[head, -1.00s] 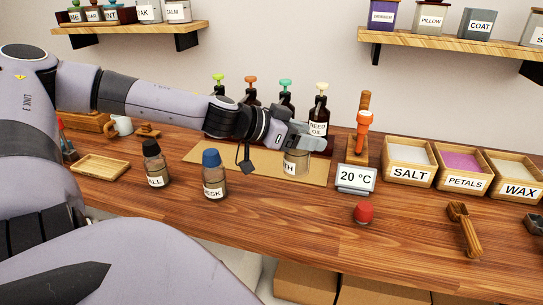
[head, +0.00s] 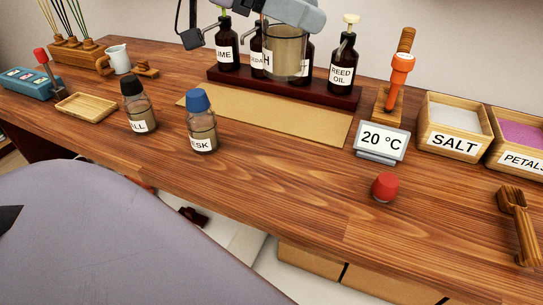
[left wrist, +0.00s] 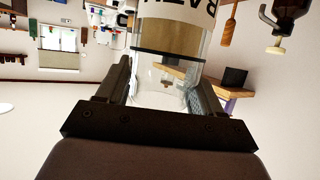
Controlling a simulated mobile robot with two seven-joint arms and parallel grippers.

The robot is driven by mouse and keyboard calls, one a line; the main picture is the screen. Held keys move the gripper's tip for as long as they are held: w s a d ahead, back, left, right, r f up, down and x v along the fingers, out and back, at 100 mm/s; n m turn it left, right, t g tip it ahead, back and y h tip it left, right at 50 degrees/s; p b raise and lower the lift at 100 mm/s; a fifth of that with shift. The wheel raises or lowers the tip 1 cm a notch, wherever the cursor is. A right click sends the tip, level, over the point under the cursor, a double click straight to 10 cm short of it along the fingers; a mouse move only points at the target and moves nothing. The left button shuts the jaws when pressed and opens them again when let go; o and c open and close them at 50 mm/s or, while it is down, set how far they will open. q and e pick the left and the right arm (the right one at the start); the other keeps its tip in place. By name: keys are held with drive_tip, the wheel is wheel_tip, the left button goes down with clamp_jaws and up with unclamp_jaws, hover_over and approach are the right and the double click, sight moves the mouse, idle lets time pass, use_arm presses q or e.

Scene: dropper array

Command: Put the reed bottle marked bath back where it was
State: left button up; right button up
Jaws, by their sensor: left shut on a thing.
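The bath reed bottle (head: 286,52) is clear glass with yellowish liquid; only an H of its label shows in the head view. In the left wrist view the bottle (left wrist: 170,38) shows its white label upside down. My left gripper (head: 292,12) is at the top edge of the head view, shut on the bottle's upper part and holding it upright in front of the dark pump bottles. The gripper's fingers (left wrist: 163,85) lie on both sides of the glass. Two similar bottles, blue-capped DESK (head: 202,130) and black-capped ALL (head: 138,108), stand on the bench. My right gripper is not in view.
A tan mat (head: 265,117) lies bare before the dark pump-bottle rack (head: 330,97). A red cap (head: 385,187) sits at the bench front, near the 20 °C display (head: 381,140). An empty wooden tray (head: 86,106) lies left; the SALT box (head: 453,140) stands right.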

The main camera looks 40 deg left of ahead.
use_arm(q)
drive_tip(key=shift+s+d, duration=0.1)
drive_tip(key=shift+s, duration=0.05)
drive_tip(key=shift+f, duration=0.1)
drive_tip(key=shift+f+b, duration=2.4)
drive_tip(key=shift+f, duration=7.35)
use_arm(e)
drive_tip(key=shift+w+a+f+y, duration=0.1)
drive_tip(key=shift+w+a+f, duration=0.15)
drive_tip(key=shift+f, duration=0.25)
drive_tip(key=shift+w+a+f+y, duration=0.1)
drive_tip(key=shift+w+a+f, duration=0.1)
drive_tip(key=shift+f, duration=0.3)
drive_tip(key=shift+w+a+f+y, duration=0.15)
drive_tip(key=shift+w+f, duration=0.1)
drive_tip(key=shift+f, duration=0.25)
use_arm(q)
drive_tip(key=shift+f, duration=0.2)
drive_tip(key=o, duration=1.3)
drive_tip(key=shift+s, duration=0.1)
drive_tip(key=shift+o, duration=0.2)
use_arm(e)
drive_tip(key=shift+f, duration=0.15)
use_arm(q)
drive_tip(key=shift+r, duration=0.1)
